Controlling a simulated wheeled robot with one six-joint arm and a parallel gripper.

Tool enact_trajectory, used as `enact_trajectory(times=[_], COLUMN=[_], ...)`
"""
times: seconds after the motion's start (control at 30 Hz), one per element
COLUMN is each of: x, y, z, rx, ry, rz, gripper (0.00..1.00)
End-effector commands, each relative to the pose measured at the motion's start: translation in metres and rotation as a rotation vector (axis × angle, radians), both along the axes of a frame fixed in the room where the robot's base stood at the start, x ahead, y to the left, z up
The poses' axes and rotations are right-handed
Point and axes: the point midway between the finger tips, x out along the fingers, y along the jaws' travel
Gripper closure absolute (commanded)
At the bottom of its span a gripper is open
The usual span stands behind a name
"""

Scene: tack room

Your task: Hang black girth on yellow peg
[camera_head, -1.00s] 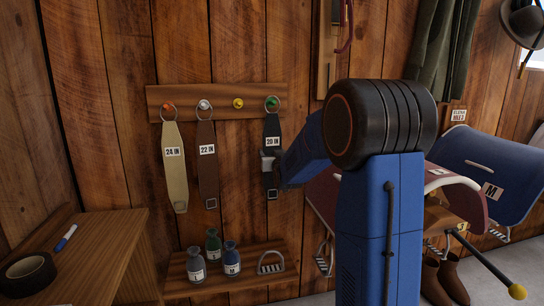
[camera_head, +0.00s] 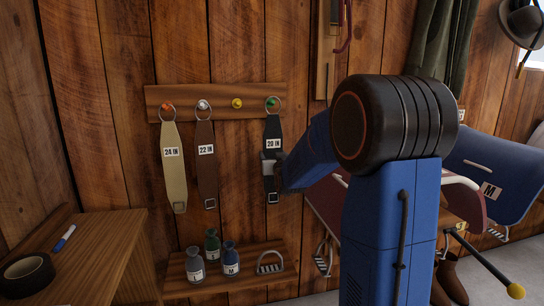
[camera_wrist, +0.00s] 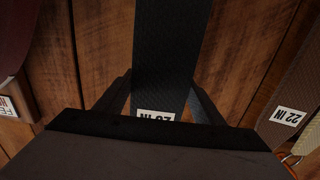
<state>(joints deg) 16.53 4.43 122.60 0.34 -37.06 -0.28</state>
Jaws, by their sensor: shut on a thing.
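The black girth (camera_head: 272,131), labelled 20 IN, hangs upright with its metal ring at the green peg (camera_head: 271,101) on the right of the rack. My gripper (camera_head: 269,165) is shut on this girth below its label. In the wrist view the girth (camera_wrist: 170,50) runs between my two fingers, its label upside down and partly hidden by my gripper body. The yellow peg (camera_head: 237,103), just left of the green one, is bare.
A tan girth (camera_head: 174,180) hangs on the orange peg and a brown girth (camera_head: 206,175) on the white peg. Below, a shelf (camera_head: 245,283) holds several bottles and a stirrup (camera_head: 270,262). A wooden bench (camera_head: 100,240) stands left; saddles (camera_head: 492,170) are right.

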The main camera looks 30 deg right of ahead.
Motion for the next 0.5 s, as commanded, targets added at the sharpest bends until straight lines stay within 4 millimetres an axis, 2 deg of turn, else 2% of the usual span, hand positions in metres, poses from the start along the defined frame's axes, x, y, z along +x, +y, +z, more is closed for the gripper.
enact_trajectory(times=[0.5], x=[-0.024], y=[0.007], z=[0.000], rx=[0.000], ry=[-0.001], rz=[0.000], gripper=[0.70])
